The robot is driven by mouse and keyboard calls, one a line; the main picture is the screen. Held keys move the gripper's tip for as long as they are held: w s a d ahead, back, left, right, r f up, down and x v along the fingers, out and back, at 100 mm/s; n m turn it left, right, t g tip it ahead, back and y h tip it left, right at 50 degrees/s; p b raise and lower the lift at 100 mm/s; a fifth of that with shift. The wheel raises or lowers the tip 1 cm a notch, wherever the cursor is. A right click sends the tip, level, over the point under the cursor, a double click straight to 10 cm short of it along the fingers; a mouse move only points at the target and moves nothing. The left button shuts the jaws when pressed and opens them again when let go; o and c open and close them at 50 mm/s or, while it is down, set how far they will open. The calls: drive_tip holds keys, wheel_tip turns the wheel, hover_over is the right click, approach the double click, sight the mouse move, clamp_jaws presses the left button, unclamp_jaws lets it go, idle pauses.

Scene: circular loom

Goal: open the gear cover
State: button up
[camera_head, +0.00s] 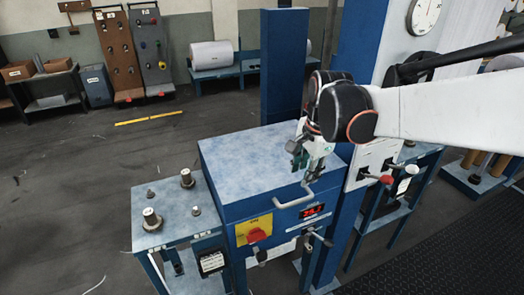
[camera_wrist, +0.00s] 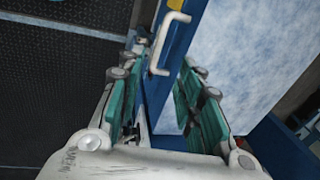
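The gear cover (camera_head: 245,165) is the pale, blue-mottled lid on top of the blue cabinet. A light grey U-shaped handle (camera_head: 293,200) stands out at its front edge. My gripper (camera_head: 314,172) is over the lid's front right part, just behind the handle in the picture. In the wrist view the handle (camera_wrist: 163,45) lies ahead of my open green-padded fingers (camera_wrist: 160,85), and the blue edge and pale lid surface (camera_wrist: 245,60) lie partly between and beyond them. Nothing is held. The lid looks closed. Whether a finger touches the lid cannot be told.
The cabinet front has a yellow panel with a red knob (camera_head: 257,236), a red display (camera_head: 312,211) and levers (camera_head: 316,238). A side table (camera_head: 175,215) with metal fittings stands left. A blue post (camera_head: 285,65) rises behind; a white panel with red-handled controls (camera_head: 375,165) stands right.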

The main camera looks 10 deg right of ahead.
sight(295, 203)
drive_tip(key=shift+m, duration=0.3)
drive_tip(key=b+x, duration=0.5)
drive_tip(key=x, duration=0.9)
drive_tip(key=shift+w+f, duration=0.15)
drive_tip(key=shift+f, duration=0.1)
clamp_jaws()
